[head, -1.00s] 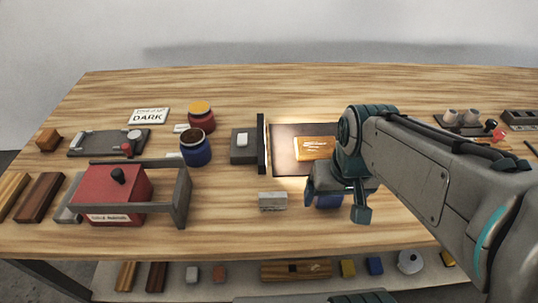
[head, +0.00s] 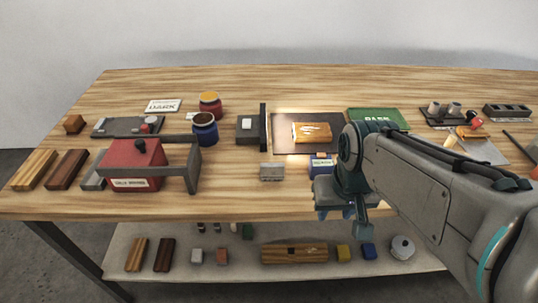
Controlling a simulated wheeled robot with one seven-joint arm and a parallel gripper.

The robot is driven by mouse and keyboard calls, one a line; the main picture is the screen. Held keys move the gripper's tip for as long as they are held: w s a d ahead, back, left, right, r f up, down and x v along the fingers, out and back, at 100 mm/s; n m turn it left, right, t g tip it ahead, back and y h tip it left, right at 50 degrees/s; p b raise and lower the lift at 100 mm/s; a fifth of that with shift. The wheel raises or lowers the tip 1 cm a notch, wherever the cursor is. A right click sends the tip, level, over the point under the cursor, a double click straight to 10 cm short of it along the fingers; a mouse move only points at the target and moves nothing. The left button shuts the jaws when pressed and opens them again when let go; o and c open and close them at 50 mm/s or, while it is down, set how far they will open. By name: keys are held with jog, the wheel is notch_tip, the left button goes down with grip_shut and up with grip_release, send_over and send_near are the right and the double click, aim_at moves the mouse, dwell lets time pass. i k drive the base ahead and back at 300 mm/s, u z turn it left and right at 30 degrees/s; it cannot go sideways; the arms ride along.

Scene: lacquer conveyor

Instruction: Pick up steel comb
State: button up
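The steel comb looks to be the small grey metal block (head: 271,172) with fine lines on its face, near the table's front edge in the head view. It stands on the wood, left of a small blue box (head: 321,164). My gripper (head: 341,216) hangs to the right of the comb and nearer the camera, over the table's front edge. Its fingers point down and look apart, with nothing seen between them. It does not touch the comb. My arm comes in from the right.
A red box with a grey frame (head: 136,168) stands left of the comb. A dark upright plate (head: 263,128) and a dark mat (head: 283,145) with an orange block (head: 311,132) lie behind. Bare wood surrounds the comb's left and front. A lower shelf (head: 220,278) holds several blocks.

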aim_at(271, 170)
jog(key=k, duration=0.6)
jog(key=u, duration=1.65)
jog(key=i, duration=1.15)
jog(key=z, duration=2.3)
